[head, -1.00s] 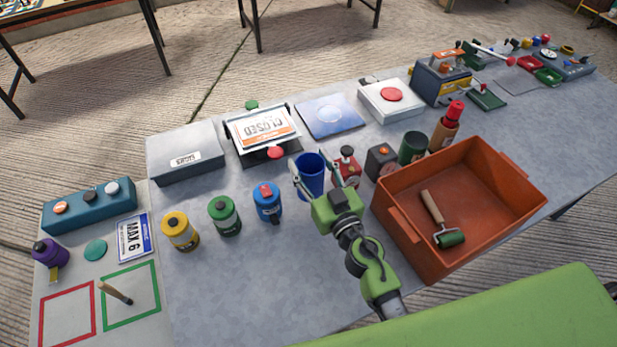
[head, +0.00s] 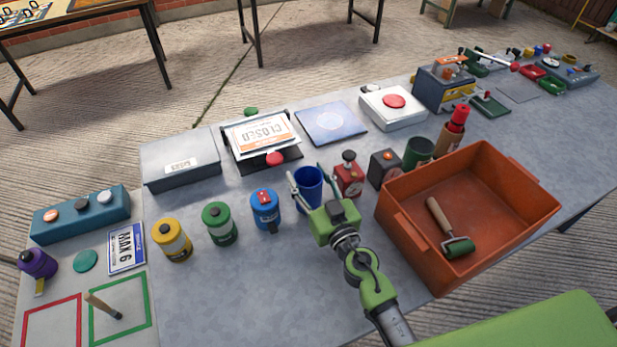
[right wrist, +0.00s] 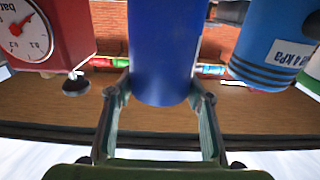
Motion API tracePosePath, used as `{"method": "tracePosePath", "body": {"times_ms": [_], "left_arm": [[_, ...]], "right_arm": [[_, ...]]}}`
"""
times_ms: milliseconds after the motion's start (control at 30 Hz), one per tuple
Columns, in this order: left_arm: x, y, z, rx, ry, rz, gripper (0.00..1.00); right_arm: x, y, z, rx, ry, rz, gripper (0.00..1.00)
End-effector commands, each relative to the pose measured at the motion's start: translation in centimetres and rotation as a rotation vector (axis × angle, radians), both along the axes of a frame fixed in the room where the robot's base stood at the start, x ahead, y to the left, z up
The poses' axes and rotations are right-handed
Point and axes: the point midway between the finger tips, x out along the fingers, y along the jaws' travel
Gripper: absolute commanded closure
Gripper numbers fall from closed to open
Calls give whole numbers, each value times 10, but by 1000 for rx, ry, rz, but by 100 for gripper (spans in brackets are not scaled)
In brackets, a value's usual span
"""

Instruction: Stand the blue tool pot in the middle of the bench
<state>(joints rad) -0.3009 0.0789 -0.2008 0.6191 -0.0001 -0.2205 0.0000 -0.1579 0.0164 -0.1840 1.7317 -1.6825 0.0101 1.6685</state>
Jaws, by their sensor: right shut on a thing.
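The blue tool pot (head: 309,188) is an open-topped blue cup on the grey bench (head: 270,310), between a blue canister and a red device. My right gripper (head: 309,196) reaches it from the front, with one finger on each side, and is shut on it. In the right wrist view the pot (right wrist: 163,50) fills the middle, between the fingertips of the gripper (right wrist: 160,98). The pot looks upright. I cannot tell whether its base touches the bench. My left gripper is not in view.
A blue canister (head: 265,211) stands close on the left, a red gauge device (head: 348,177) close on the right. An orange crate (head: 400,240) with a paint roller (head: 450,228) lies further right. Green (head: 219,224) and yellow (head: 171,241) canisters stand left. The bench front is clear.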

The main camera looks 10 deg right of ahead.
Motion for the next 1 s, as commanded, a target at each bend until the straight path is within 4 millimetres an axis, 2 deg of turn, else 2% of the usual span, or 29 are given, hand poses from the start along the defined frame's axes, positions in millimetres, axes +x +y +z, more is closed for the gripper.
{"method": "tracePosePath", "body": {"times_ms": [67,100,133,600,767,1000], "left_arm": [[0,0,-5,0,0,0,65],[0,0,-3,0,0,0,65],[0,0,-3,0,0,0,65],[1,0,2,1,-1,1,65],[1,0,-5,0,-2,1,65],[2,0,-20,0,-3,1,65]], "right_arm": [[0,0,-3,-1,-2,0,97],[0,0,-3,-1,0,0,45],[0,0,-3,-1,0,0,37],[-2,0,1,0,1,0,36],[-29,-6,-3,-1,4,0,36],[-78,-15,-5,0,3,0,36]]}}
